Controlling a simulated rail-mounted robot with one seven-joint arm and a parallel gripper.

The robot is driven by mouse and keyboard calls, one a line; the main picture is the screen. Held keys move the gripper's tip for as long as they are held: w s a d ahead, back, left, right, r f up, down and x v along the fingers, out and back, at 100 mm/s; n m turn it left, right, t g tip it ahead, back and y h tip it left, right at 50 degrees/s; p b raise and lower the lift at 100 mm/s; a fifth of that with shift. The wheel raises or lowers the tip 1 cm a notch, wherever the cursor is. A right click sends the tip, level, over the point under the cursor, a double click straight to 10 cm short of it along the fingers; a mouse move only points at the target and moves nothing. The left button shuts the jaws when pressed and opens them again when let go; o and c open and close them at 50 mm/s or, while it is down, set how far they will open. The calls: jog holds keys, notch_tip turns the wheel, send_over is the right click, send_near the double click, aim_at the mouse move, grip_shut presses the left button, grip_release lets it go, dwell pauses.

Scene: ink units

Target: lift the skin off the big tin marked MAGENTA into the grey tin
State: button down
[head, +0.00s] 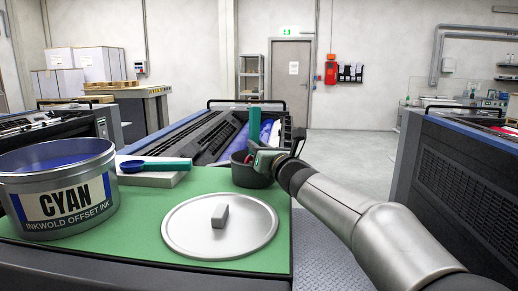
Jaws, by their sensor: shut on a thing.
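The big open tin (58,200) at the left reads CYAN, "Inkwold offset ink", and holds blue ink (52,158). I see no tin marked MAGENTA. A small dark grey tin (248,180) stands at the mat's back right corner; its inside is mostly hidden. My gripper (262,158) is at the right side of its rim, shut on an upright tool with a teal handle (254,122). The tool's lower end is hidden, so I cannot tell whether it is in the tin. No skin is visible on the tool.
A round metal lid (185,240) with a block handle lies on the green mat (140,207) in front. A teal-handled ladle (155,166) with a blue bowl rests on a white block (150,179). Presses (460,180) stand at the right and behind.

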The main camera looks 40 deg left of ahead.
notch_tip(320, 180, up, 12)
jog(key=p, duration=0.8)
jog(key=shift+f, duration=0.25)
